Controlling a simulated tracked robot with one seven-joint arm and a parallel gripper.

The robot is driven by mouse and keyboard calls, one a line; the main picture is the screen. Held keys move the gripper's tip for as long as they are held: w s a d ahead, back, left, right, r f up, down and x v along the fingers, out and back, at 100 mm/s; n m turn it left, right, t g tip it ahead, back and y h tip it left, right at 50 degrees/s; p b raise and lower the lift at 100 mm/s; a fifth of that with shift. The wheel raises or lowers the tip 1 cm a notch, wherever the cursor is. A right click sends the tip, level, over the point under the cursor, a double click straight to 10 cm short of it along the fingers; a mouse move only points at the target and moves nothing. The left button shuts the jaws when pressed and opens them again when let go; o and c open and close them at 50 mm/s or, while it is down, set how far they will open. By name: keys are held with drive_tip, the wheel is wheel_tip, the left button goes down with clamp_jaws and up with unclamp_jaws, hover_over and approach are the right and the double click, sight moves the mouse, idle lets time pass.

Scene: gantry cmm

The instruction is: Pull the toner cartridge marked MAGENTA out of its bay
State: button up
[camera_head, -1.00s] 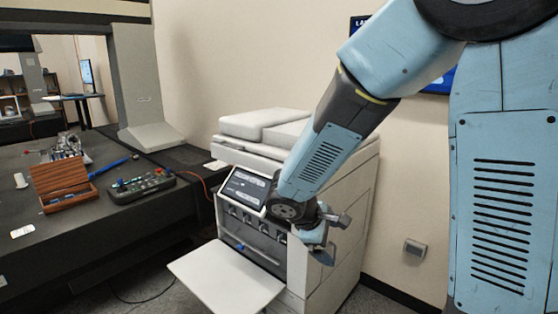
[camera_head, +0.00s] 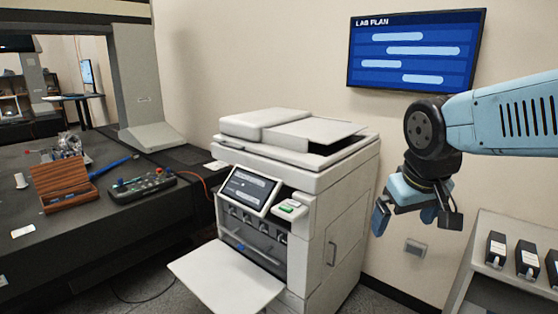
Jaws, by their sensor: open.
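A white printer (camera_head: 345,225) stands against the back wall, with its front cover (camera_head: 226,277) folded down. Behind the cover is a dark row of toner bays (camera_head: 253,238) with several cartridge ends. Their markings are too small to read, so I cannot tell which one is MAGENTA. A small blue part shows low in the bays. My gripper (camera_head: 408,222) is open and empty, pointing down in the air to the right of the printer, clear of it.
A shelf (camera_head: 488,228) at the right holds several dark cartridge-like boxes (camera_head: 527,258). A dark table (camera_head: 110,225) at the left bears a wooden box (camera_head: 62,180) and a control pendant (camera_head: 142,186). A wall screen (camera_head: 417,50) reads LAB PLAN. The printer's front is unobstructed.

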drive_tip(key=shift+s+d+r+m+t+y, duration=0.15)
drive_tip(key=shift+s+r+m+t, duration=0.3)
drive_tip(key=shift+s+r, duration=0.35)
drive_tip(key=shift+s+a+r+m+t+y, duration=0.2)
drive_tip(key=shift+s+r+m, duration=0.35)
drive_tip(key=shift+s, duration=0.4)
drive_tip(key=shift+c, duration=0.2)
